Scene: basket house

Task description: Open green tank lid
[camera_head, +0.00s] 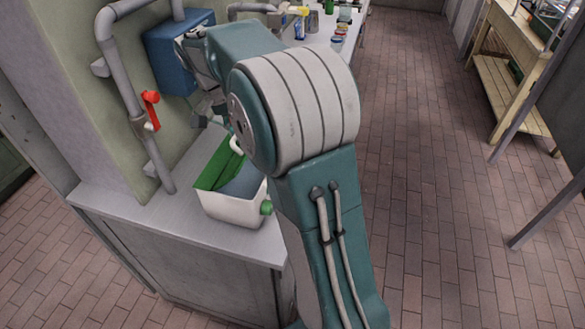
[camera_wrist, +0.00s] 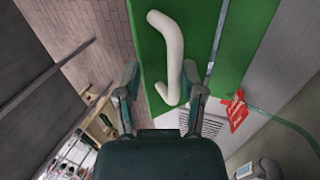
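The white tank (camera_head: 228,208) stands on the grey counter in the head view, with a green knob (camera_head: 266,208) on its side. Its green lid (camera_head: 212,170) is tilted up on the wall side, and the blue-grey interior shows beside it. In the wrist view the green lid (camera_wrist: 240,45) fills the upper middle, with a curved white handle (camera_wrist: 173,50) on it. My gripper (camera_wrist: 160,88) is open, its two fingers apart on either side of the handle's lower end. Contact cannot be told. In the head view my arm hides part of the lid and handle.
A pipe with a red valve lever (camera_head: 151,108) runs down the wall left of the tank. A blue box (camera_head: 168,55) is on the wall behind my gripper. Bottles (camera_head: 300,24) and small items stand farther along the counter. The tiled floor at right is clear.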

